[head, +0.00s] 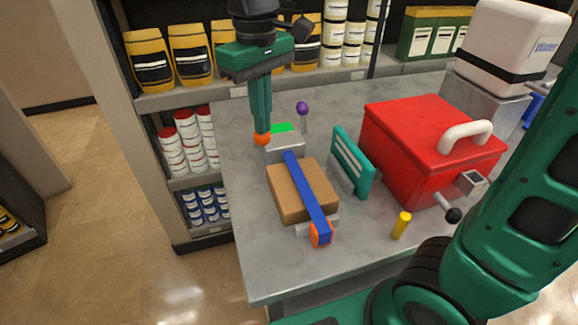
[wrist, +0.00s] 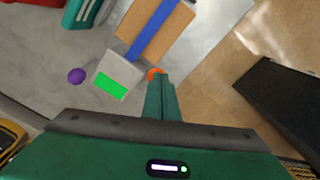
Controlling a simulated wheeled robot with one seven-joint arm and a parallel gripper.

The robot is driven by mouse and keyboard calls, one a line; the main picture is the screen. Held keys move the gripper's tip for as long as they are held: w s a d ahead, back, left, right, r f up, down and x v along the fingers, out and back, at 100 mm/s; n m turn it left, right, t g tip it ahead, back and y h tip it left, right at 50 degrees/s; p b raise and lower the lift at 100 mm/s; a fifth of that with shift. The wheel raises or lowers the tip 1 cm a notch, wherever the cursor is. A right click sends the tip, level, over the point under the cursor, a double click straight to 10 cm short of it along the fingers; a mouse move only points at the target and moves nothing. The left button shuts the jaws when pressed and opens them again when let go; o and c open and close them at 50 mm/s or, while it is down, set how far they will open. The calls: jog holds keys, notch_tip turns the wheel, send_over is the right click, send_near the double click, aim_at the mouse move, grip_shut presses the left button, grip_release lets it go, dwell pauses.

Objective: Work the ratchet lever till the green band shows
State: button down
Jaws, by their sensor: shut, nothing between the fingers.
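A brown box (head: 288,195) lies on the grey bench under a blue strap (head: 305,185). The strap runs to a grey housing (head: 284,146) at the box's far end. A bright green patch (head: 281,128) shows on top of the housing, also in the wrist view (wrist: 111,85). An orange knob-like piece (head: 261,140) sits at the housing's left side, partly hidden by my fingers; I cannot tell whether they touch. It shows at my fingertips in the wrist view (wrist: 155,72). My gripper (head: 262,130) points down there, shut and empty.
A purple knob (head: 302,108) stands just behind the housing. A teal upright rack (head: 352,162), a red box (head: 425,150) with a white handle and a yellow cylinder (head: 401,225) stand to the right. An orange piece (head: 321,234) is at the strap's near end. Stocked shelves line the back.

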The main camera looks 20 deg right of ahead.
jog(key=shift+w+r, duration=0.15)
jog(key=shift+r, duration=0.75)
jog(key=shift+w+r, duration=0.2)
jog(key=shift+r, duration=0.7)
jog(key=shift+w+r, duration=0.15)
jog(key=shift+r, duration=0.75)
